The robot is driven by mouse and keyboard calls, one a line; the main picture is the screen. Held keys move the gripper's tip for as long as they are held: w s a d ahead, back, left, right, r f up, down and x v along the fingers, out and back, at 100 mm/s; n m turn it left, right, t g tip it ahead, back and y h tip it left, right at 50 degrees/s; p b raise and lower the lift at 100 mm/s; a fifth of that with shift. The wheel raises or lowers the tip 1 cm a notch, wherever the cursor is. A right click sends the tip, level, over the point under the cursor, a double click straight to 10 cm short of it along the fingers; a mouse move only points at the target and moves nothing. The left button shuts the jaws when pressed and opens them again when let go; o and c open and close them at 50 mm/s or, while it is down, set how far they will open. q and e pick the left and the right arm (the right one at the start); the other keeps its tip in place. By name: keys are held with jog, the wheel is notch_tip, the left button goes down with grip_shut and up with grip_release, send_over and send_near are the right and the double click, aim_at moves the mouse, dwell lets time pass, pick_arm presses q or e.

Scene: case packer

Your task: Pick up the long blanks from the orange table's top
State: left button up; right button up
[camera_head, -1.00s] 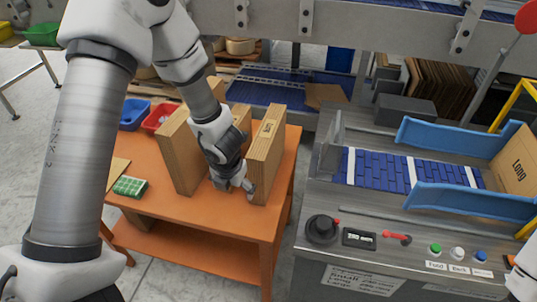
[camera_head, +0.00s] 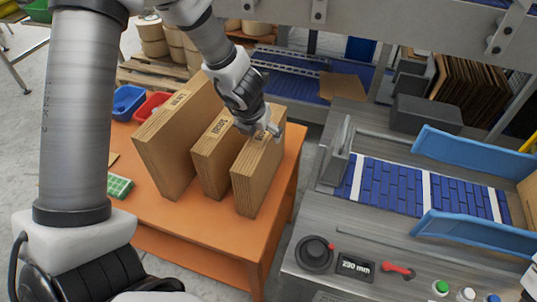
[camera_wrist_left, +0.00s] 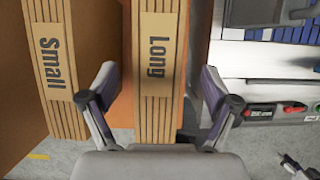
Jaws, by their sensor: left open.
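The stack of long blanks (camera_head: 257,172) stands upright at the right of the orange table's top (camera_head: 180,225). In the left wrist view its edge bears the word "Long" (camera_wrist_left: 156,45). My left gripper (camera_head: 262,130) is over the top of this stack, open, and partly hides its label. In the left wrist view the open fingers (camera_wrist_left: 159,82) are on either side of the Long stack, with gaps visible. Part of what looks like my right gripper (camera_wrist_left: 299,167) shows at the lower right corner there, too small to read.
The Small stack (camera_head: 217,155) stands just left of the long blanks. A larger stack (camera_head: 175,135) is farther left, its label unreadable. Red (camera_head: 152,107) and blue (camera_head: 127,101) bins and a green box (camera_head: 118,187) are at the table's left. The packer's control panel (camera_head: 355,266) is to the right.

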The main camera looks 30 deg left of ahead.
aim_at(260, 137)
pick_arm(q)
jog(key=shift+s+f, duration=0.1)
jog(key=shift+f, duration=0.5)
jog(key=b+x, duration=0.1)
jog(key=x, duration=0.3)
jog(key=shift+a+f, duration=0.2)
jog(key=shift+w+f, duration=0.25)
jog(key=shift+w, duration=0.2)
jog(key=shift+s+r, duration=0.1)
jog(key=shift+r, duration=0.05)
jog(key=shift+s+r, duration=0.1)
jog(key=shift+s, duration=0.05)
jog(key=c, duration=0.5)
grip_shut()
